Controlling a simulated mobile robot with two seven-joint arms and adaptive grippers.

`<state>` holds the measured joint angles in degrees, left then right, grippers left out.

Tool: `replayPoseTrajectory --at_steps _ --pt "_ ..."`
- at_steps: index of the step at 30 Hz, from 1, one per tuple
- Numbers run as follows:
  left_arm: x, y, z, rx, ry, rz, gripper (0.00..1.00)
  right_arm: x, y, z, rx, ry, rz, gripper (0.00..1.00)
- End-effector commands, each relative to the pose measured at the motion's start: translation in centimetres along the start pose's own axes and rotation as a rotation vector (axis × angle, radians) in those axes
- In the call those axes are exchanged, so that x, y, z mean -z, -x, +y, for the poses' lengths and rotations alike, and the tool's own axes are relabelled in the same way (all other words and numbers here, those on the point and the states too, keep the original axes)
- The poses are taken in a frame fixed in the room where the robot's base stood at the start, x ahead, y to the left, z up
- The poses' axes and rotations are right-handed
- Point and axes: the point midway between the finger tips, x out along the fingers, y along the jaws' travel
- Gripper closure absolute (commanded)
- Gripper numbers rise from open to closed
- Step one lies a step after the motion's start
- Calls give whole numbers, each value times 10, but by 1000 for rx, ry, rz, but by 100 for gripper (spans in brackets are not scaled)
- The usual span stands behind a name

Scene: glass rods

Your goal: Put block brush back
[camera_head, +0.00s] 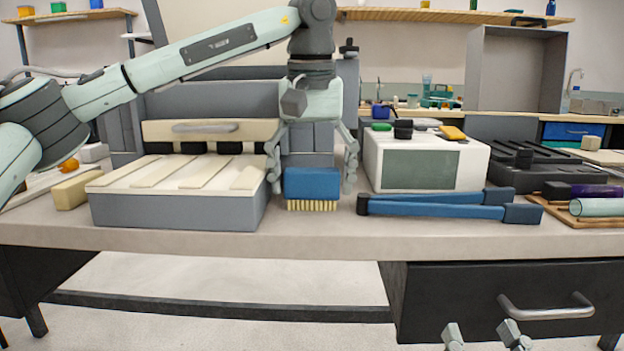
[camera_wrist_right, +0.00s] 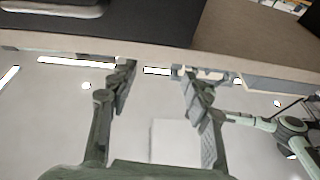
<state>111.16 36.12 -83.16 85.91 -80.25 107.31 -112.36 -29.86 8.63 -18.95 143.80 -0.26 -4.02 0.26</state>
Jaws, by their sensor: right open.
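The block brush (camera_head: 312,183) has a blue block body and pale bristles pointing down. In the head view it stands on the table near the front edge, right of the grey box with the slatted cream top (camera_head: 180,205). My left gripper (camera_head: 312,182) points down over the brush, with one finger on each side. Small gaps seem to show between the fingers and the brush's ends, so it looks open around it. My right gripper (camera_head: 485,335) is low in front of the drawer. In the right wrist view its fingers (camera_wrist_right: 158,85) are apart with nothing between them.
Blue-handled bars (camera_head: 445,205) lie right of the brush, before a white device (camera_head: 425,165). A cream block (camera_head: 72,190) is at the left. A wooden board (camera_head: 590,215) with tubes is at the right. The drawer (camera_head: 515,290) hangs below the tabletop.

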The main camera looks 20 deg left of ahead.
Motion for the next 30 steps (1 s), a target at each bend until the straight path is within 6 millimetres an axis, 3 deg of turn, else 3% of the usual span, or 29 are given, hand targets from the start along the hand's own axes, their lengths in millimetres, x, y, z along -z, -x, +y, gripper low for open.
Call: replayPoseTrajectory --at_steps 7,14,20,24,30 --pt "1 10 0 -2 1 2 19 -2 -1 1 -2 3 -16 51" --pt "1 56 1 -2 1 3 19 -43 5 19 -33 42 -225 51" --pt "1 96 1 -1 -1 2 19 -84 22 41 -72 76 -448 51" --pt "1 110 0 1 0 2 19 -107 38 55 -99 93 -581 51" --pt "1 121 0 0 0 0 19 -125 56 68 -125 106 -700 51"
